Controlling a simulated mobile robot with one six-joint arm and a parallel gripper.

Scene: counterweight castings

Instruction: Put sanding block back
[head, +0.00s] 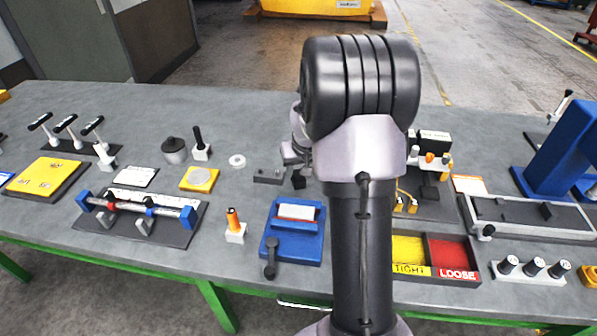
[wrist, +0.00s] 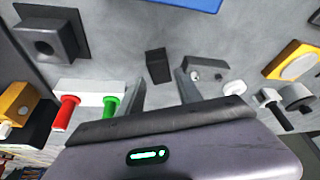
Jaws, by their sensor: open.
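A small dark block (wrist: 157,65), which I take to be the sanding block, lies on the grey bench. It also shows in the head view (head: 298,182), left of my arm. My gripper (wrist: 159,87) is open and empty, its fingers on either side of the line to the block, which shows just beyond the tips. I cannot tell the exact height above it. In the head view my gripper (head: 296,153) is partly hidden by my arm. A grey block with small holes (head: 268,176) lies beside the dark block; its role is unclear.
A white ring (head: 237,161) and a yellow plate with a disc (head: 200,179) lie to the left. Red and green handles (wrist: 88,108) and a dark holed fixture (wrist: 48,35) stand at left in the wrist view.

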